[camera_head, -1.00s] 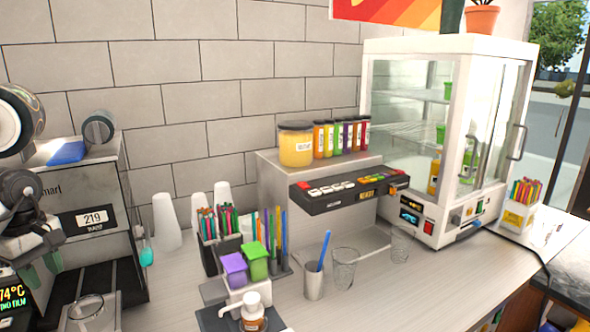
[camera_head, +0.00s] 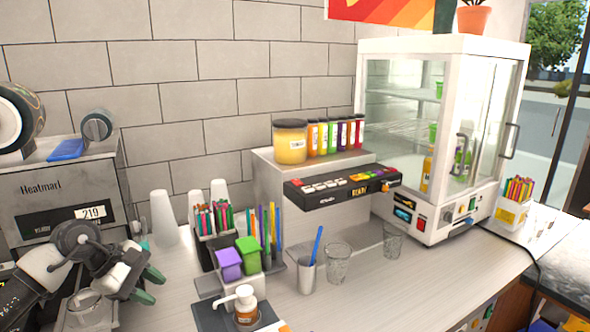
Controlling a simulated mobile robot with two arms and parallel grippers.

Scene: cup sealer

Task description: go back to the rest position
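My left gripper (camera_head: 149,286) reaches in from the lower left, in front of the grey sealing machine (camera_head: 60,190) marked 219. Its two green-tipped fingers are apart, with nothing seen between them. A clear cup (camera_head: 84,308) stands on the machine's base, partly hidden behind my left arm and gripper. I cannot tell whether they touch it. My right gripper is not in view.
Right of my gripper stand a pump bottle (camera_head: 244,305), purple (camera_head: 228,264) and green boxes (camera_head: 248,254), and a straw holder (camera_head: 215,250). Two clear glasses (camera_head: 338,263) and a metal cup (camera_head: 306,275) stand farther right. A glass display cabinet (camera_head: 440,130) is beyond. The front right counter is clear.

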